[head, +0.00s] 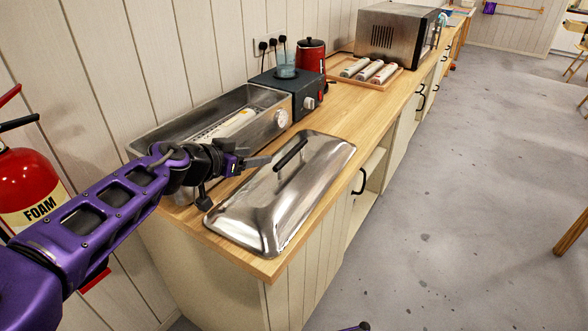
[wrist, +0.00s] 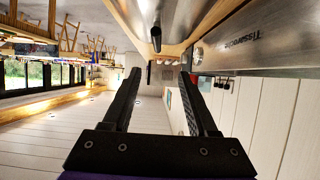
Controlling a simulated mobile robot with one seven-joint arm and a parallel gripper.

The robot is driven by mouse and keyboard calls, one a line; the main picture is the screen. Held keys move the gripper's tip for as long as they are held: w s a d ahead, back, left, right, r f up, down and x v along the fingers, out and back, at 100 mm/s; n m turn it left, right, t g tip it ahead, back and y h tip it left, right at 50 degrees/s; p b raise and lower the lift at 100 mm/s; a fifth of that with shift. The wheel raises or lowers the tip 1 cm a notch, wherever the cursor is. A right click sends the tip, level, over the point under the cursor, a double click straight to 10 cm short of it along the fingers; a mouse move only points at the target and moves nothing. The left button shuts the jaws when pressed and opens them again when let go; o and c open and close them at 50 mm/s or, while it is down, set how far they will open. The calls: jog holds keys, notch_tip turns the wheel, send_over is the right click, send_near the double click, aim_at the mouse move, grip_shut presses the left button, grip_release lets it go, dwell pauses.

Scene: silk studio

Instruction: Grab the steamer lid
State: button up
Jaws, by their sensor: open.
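The steamer lid (head: 317,182) is a long, shiny metal cover with sloped sides, lying on the wooden counter in front of the steamer (head: 272,101). Its black bar handle (head: 290,153) stands up along the middle. My gripper (head: 262,160) is open and empty, just left of the handle and apart from it. In the wrist view, my gripper's two dark fingers (wrist: 160,73) are spread wide. A black bar that looks like the handle (wrist: 155,41) shows beyond the fingertips, between their lines.
The counter (head: 357,117) runs back past a dark boxy appliance (head: 289,88), a red kettle (head: 311,54), a wooden tray with rolls (head: 387,84) and a microwave (head: 393,31). A red fire extinguisher (head: 25,180) is at left. Grey floor (head: 450,200) at right is mostly clear.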

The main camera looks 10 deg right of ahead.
send_near(291, 151)
jog(key=x, duration=0.5)
jog(key=shift+w+a+f, duration=0.15)
jog(key=shift+w, duration=0.1)
jog(key=shift+s+f+x, duration=0.1)
jog(key=shift+f+x, duration=0.05)
jog(key=shift+x, duration=0.75)
jog(key=shift+s+f+x, duration=0.1)
jog(key=shift+s+x, duration=0.05)
jog(key=shift+x, duration=0.75)
jog(key=shift+s+f+x, duration=0.1)
jog(key=shift+f+x, duration=0.05)
jog(key=shift+x, duration=0.7)
grip_shut()
jog(key=shift+r, duration=0.15)
